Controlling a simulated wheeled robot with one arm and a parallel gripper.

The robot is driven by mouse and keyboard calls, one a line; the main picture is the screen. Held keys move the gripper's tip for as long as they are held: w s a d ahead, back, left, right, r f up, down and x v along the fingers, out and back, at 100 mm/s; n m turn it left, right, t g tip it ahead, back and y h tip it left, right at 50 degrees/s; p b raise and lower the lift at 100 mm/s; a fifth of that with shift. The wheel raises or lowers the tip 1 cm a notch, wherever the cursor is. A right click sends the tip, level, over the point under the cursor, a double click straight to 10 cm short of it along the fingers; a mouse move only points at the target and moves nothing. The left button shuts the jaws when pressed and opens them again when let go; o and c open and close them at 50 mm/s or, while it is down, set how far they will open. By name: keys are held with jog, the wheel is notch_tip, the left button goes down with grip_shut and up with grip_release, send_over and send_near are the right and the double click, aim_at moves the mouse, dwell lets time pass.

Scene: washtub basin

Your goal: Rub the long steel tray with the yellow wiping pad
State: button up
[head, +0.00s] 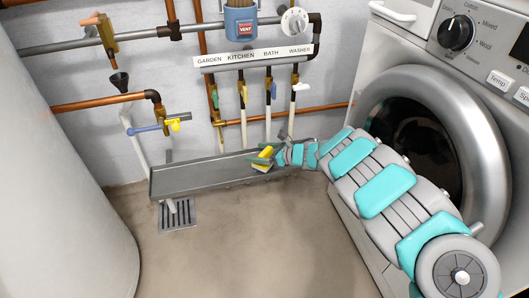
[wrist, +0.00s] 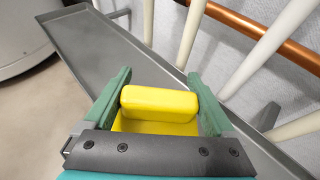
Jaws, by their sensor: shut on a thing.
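The long steel tray (head: 205,178) runs along the foot of the back wall, and it also crosses the wrist view (wrist: 95,50) diagonally. My gripper (head: 264,158) is over the tray's right part. In the wrist view its two green fingers (wrist: 160,92) stand on either side of the yellow wiping pad (wrist: 160,104) and hold it. The pad shows as a small yellow piece (head: 266,152) in the head view. Its underside is hidden, so I cannot tell whether it touches the tray.
White and copper pipes with valves (head: 268,95) rise behind the tray. A washing machine (head: 430,130) stands at the right and a large white cylinder (head: 55,170) at the left. A floor drain (head: 177,214) lies below the tray's left end. The floor in front is clear.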

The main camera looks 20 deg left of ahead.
jog(key=shift+s+a, duration=0.55)
jog(key=shift+a, duration=0.4)
jog(key=shift+s+a, duration=0.55)
jog(key=shift+a, duration=0.35)
jog(key=shift+r, duration=0.15)
jog(key=shift+r, duration=2.9)
jog(key=shift+r, duration=0.15)
notch_tip(320, 180, up, 3)
jog(key=shift+f, duration=0.15)
jog(key=shift+w+d, duration=0.1)
